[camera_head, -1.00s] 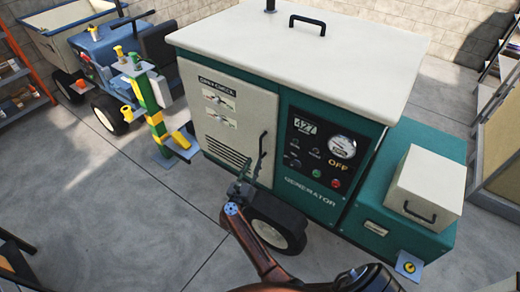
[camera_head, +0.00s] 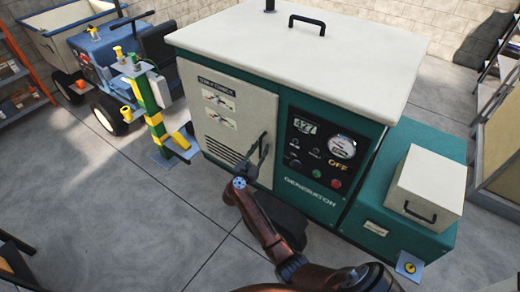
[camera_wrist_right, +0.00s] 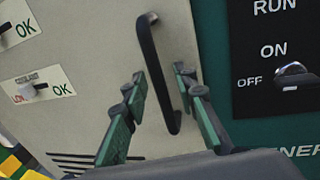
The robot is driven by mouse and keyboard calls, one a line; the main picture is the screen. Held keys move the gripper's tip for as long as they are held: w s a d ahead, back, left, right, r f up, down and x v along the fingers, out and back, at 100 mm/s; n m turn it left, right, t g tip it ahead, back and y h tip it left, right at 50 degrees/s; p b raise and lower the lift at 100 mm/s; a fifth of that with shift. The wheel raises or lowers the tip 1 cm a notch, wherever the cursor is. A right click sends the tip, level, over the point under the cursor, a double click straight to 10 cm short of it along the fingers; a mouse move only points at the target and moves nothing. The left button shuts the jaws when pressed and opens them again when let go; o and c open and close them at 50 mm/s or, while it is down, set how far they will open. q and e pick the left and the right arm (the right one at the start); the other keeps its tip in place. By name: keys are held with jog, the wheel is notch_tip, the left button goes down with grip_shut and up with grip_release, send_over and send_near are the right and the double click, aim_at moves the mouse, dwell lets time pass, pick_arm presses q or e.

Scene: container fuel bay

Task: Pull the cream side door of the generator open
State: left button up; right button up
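The cream side door (camera_head: 225,112) is on the front left of the green generator (camera_head: 310,205), flush with the body and shut. It also fills much of the right wrist view (camera_wrist_right: 95,45). Its upright black bar handle (camera_head: 265,143) is near the door's right edge. My right gripper (camera_head: 254,160) is at the handle's lower part. In the right wrist view the fingers are apart, one on each side of the handle (camera_wrist_right: 153,62), with gaps showing between them and the bar. I cannot see my left gripper.
A control panel (camera_head: 325,155) reading OFF is right of the door. A green and yellow post (camera_head: 152,115) stands close to the door's left side, with a blue cart (camera_head: 98,55) behind. A cream box (camera_head: 425,185) sits on the generator's right end. The floor in front is clear.

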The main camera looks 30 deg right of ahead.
grip_shut()
dwell(0.6)
